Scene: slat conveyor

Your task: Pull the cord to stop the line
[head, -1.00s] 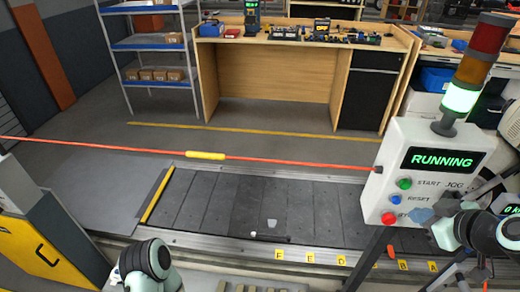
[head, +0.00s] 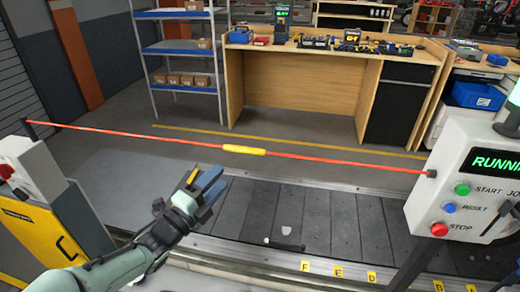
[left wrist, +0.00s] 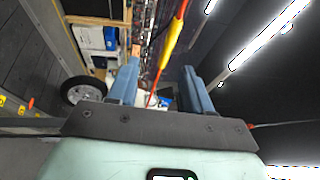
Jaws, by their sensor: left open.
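The red cord (head: 330,160) runs across the head view from a post at the left to the control box (head: 465,185) at the right. A yellow grip (head: 244,150) sits on the cord near its middle. My left gripper (head: 204,182) is raised below and left of the yellow grip, apart from it. It is open and empty. In the left wrist view the cord and the yellow grip (left wrist: 172,42) show beyond and between the open fingers (left wrist: 158,85). The box's screen reads RUNNING, partly cut off. My right gripper is not in view.
The slat conveyor (head: 320,212) lies below the cord, with a small pale item (head: 287,231) on it. The box carries a green, a blue and a red STOP button (head: 439,229). A yellow and grey cabinet (head: 50,215) stands at left. A wooden workbench (head: 300,90) stands behind.

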